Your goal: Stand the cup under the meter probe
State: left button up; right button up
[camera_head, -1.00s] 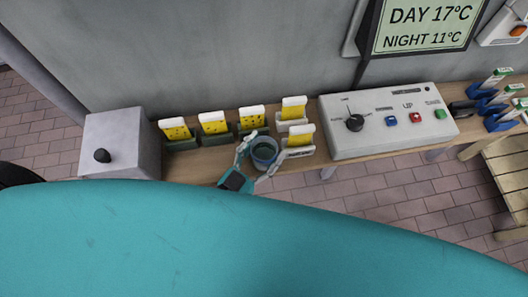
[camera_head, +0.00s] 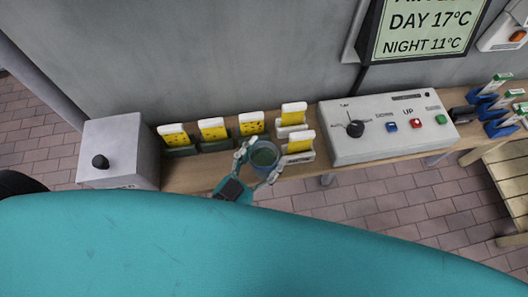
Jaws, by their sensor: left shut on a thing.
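The cup (camera_head: 264,157) is a small grey-blue round vessel, seen from above with a dark greenish inside. It is upright at the bench's front edge, just in front of the yellow cards. My left gripper (camera_head: 262,161) is shut on the cup, with one finger on each side. Whether the cup's base touches the bench is hidden. I cannot make out a meter probe for certain. My right gripper is not in view.
Several yellow cards in holders (camera_head: 212,131) stand behind and beside the cup. A grey box with a black knob (camera_head: 117,150) is at left; a control panel (camera_head: 390,140) is at right. My teal body covers the foreground. A wooden slatted bench (camera_head: 508,170) is at far right.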

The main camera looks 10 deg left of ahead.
pick_arm(q)
jog(key=s+d+r+b, duration=0.1)
jog(key=s+d+b, duration=0.1)
jog(key=s, duration=1.2)
jog(key=shift+d+r+b, duration=0.2)
jog(key=shift+d+b, duration=0.15)
jog(key=shift+b, duration=0.3)
jog(key=shift+s, duration=0.15)
